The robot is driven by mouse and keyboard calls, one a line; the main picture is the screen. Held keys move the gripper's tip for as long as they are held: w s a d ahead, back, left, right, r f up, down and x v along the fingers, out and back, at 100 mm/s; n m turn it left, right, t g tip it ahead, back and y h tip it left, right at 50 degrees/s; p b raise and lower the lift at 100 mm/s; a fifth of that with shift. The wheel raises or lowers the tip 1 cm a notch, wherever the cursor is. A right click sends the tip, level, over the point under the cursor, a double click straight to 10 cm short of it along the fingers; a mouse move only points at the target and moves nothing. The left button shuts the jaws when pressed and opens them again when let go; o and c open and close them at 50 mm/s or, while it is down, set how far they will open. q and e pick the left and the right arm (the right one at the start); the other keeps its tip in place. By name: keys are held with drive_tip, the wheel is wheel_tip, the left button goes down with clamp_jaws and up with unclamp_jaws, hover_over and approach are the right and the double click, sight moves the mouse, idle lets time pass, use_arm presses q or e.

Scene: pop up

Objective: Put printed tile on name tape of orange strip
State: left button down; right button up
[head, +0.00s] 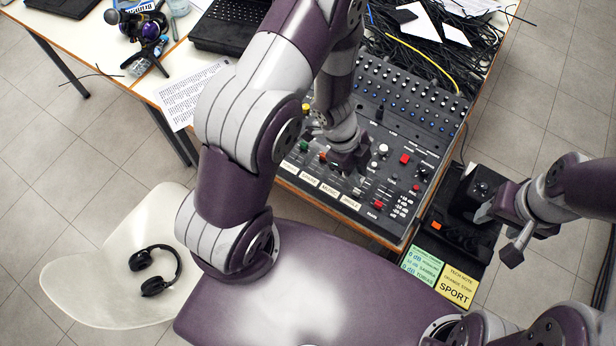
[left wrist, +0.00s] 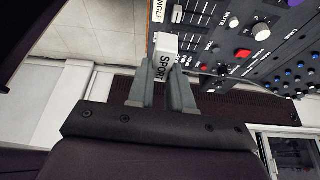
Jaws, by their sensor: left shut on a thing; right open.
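My left gripper (head: 352,172) is low over the front part of the mixing console (head: 400,228). In the left wrist view its fingers (left wrist: 160,85) are shut on a white printed tile (left wrist: 163,64) reading SPORT. The tile is close to the console's front edge; I cannot tell whether it touches. A row of white name tapes runs along that edge, including one reading MUSIC (head: 328,190) and one reading JINGLE (head: 350,202). Fader caps, one green (head: 304,147), stand behind the tapes, partly hidden by my arm. My right gripper (head: 498,235) is open and empty, right of the console.
A yellow note (head: 457,288) reads ORANGE STRIP and SPORT, beside a green note (head: 424,263). A black box with a dial (head: 476,192) stands near my right gripper. Cables (head: 440,35) lie behind the console. Headphones (head: 155,270) rest on a white chair (head: 90,285).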

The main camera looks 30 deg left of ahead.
use_arm(q)
drive_tip(key=shift+a+f, duration=0.1)
drive_tip(key=shift+a, duration=0.05)
drive_tip(key=a+f, duration=0.2)
drive_tip(key=a, duration=0.1)
drive_tip(key=a+f, duration=0.2)
drive_tip(key=a, duration=0.2)
drive_tip(key=a+f, duration=0.2)
drive_tip(key=a, duration=0.2)
drive_tip(key=shift+a+f, duration=0.1)
drive_tip(key=shift+f, duration=0.25)
wheel_tip(320, 180, down, 4)
drive_tip(key=shift+f, duration=0.1)
drive_tip(key=shift+a, duration=0.1)
drive_tip(key=shift+f, duration=0.1)
drive_tip(key=shift+s+f, duration=0.1)
drive_tip(key=shift+f, duration=0.05)
drive_tip(key=c, duration=1)
unclamp_jaws()
drive_tip(key=shift+c, duration=0.2)
